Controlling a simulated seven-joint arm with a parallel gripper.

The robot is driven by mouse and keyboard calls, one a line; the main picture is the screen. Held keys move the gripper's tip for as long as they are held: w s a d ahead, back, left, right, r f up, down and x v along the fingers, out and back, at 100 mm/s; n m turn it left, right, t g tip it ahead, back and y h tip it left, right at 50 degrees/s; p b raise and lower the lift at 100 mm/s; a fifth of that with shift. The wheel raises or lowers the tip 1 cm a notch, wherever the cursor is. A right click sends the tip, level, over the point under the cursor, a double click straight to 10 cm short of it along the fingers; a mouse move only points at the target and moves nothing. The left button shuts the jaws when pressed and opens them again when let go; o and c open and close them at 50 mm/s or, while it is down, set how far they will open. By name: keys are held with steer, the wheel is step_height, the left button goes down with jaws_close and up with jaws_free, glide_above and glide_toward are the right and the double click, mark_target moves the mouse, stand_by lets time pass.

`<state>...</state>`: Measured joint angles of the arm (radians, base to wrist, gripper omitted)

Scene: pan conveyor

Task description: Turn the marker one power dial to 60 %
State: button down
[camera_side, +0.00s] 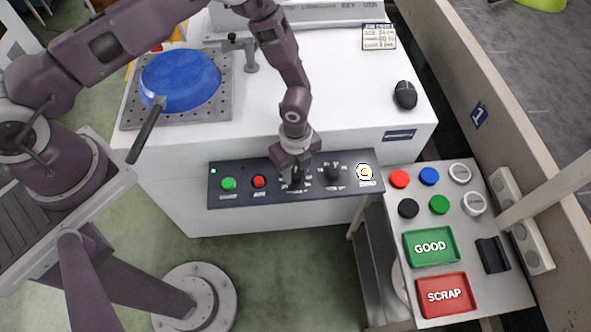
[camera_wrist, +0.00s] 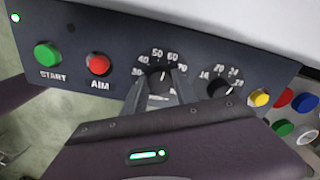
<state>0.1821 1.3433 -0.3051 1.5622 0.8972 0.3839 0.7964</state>
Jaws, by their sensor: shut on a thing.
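My gripper (camera_wrist: 158,91) is shut on this knob from above, one finger on each side. A small pale mark shows on the knob, pointing up toward the 50 to 60 part of the scale; the exact reading is too small to tell. The label below it is hidden by my gripper. In the side view my gripper (camera_side: 296,172) comes down on the left dial (camera_side: 297,184) and covers most of it.
A second black dial (camera_side: 333,173), numbered in the teens and twenties, sits close to the right. A green START button (camera_side: 229,184) and a red AIM button (camera_side: 259,182) are to the left; a yellow button (camera_side: 365,173) is at the panel's right end. A blue pan (camera_side: 180,80) lies behind left.

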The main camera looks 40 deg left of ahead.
mark_target(295, 174)
steer(key=shift+m, duration=1.1)
steer(key=c, duration=1)
jaws_free()
steer(key=shift+r, duration=0.1)
step_height(295, 174, up, 7)
